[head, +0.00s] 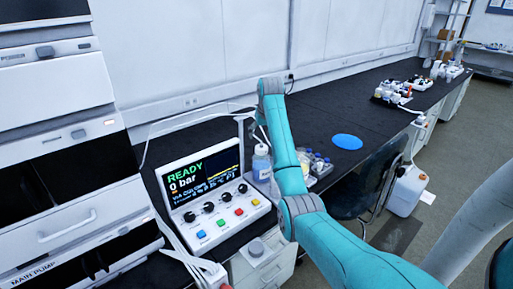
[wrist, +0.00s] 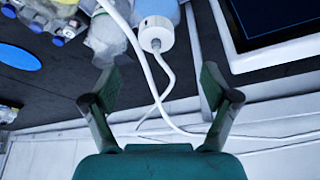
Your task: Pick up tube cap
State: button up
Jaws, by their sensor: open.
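The white tube cap (wrist: 156,36) sits on a bluish bottle (wrist: 158,8) at the top middle of the wrist view, with thin white tubing running from it. In the head view the cap (head: 261,149) is on the bottle (head: 262,167) between the control box and my arm. My gripper (wrist: 158,78) is open and empty in the wrist view. The cap lies beyond the fingertips, roughly in line with the gap between them and apart from them. White tubing crosses that gap. In the head view the gripper's fingers cannot be made out.
A control box (head: 215,190) with a READY screen stands left of the bottle. A tray of blue-capped vials (head: 319,163) is to the right, with a blue disc (head: 347,142) behind. A pale, clear container (wrist: 106,42) stands beside the cap.

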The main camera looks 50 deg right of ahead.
aim_at(262, 147)
jog(key=x, duration=0.4)
jog(key=shift+f, duration=0.1)
jog(key=shift+d+x, duration=0.2)
jog(key=shift+x, duration=2.45)
jog(key=shift+s, duration=0.15)
jog(key=c, duration=1.3)
